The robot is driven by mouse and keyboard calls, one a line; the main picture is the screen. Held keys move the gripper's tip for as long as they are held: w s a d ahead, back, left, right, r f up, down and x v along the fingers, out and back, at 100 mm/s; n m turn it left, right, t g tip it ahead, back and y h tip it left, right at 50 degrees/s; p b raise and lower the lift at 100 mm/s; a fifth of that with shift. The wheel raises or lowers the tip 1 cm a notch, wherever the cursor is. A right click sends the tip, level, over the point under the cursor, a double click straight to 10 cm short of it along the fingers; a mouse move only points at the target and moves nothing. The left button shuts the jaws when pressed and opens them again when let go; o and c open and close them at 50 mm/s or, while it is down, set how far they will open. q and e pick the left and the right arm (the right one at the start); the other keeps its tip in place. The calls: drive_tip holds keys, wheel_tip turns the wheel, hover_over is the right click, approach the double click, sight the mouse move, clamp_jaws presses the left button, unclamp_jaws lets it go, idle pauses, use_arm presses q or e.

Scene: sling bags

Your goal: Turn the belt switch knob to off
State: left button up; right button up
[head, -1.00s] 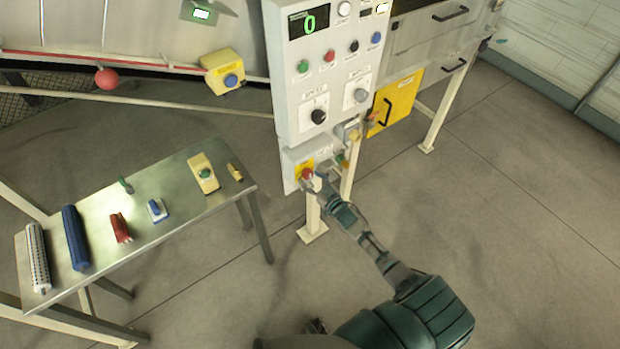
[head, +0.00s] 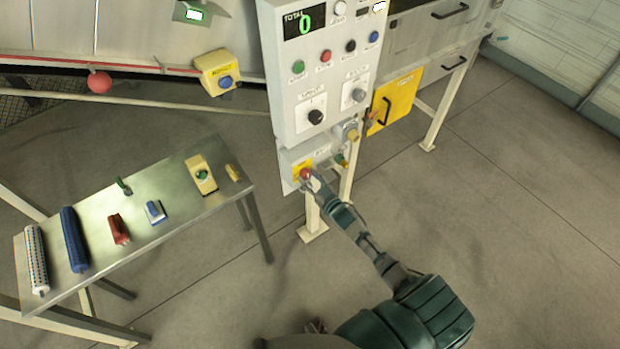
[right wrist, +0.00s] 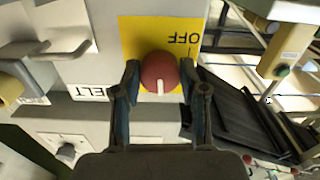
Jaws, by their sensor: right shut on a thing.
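The belt switch knob (head: 305,174) is red and round, on a yellow plate (right wrist: 133,37) low on the grey control panel. In the right wrist view, the knob (right wrist: 160,72) shows a white line pointing to the bottom of the picture. The word OFF stands upside down on the plate, above and right of the knob. My right gripper (head: 312,182) reaches the knob from the lower right. In the right wrist view, its two fingers (right wrist: 160,82) are shut on the knob, one on each side. My left gripper is not in view.
The control panel (head: 332,84) above holds several buttons, knobs and a display reading 0. A steel table (head: 140,195) with several loose parts stands at left. A yellow door (head: 395,98) is right of the panel. The floor at right is clear.

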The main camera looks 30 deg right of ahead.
drive_tip(key=shift+r+n, duration=0.2)
drive_tip(key=shift+n, duration=0.4)
drive_tip(key=n, duration=0.2)
drive_tip(key=shift+n, duration=1.3)
drive_tip(key=n, duration=0.3)
drive_tip(key=shift+n, duration=0.3)
drive_tip(key=n, duration=0.2)
drive_tip(key=shift+f+n+b, duration=0.1)
drive_tip(key=shift+n+b, duration=0.25)
drive_tip(key=shift+n, duration=0.45)
drive_tip(key=n+b, duration=0.1)
drive_tip(key=n, duration=0.2)
drive_tip(key=shift+a+f+n, duration=0.1)
drive_tip(key=shift+f+n, duration=0.05)
drive_tip(key=shift+n, duration=0.15)
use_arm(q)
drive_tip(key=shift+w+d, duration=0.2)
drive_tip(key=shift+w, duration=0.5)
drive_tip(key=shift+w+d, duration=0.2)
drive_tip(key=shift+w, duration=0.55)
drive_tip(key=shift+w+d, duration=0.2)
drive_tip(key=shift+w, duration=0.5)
use_arm(e)
drive_tip(key=shift+n, duration=0.4)
drive_tip(key=shift+s+f, duration=0.1)
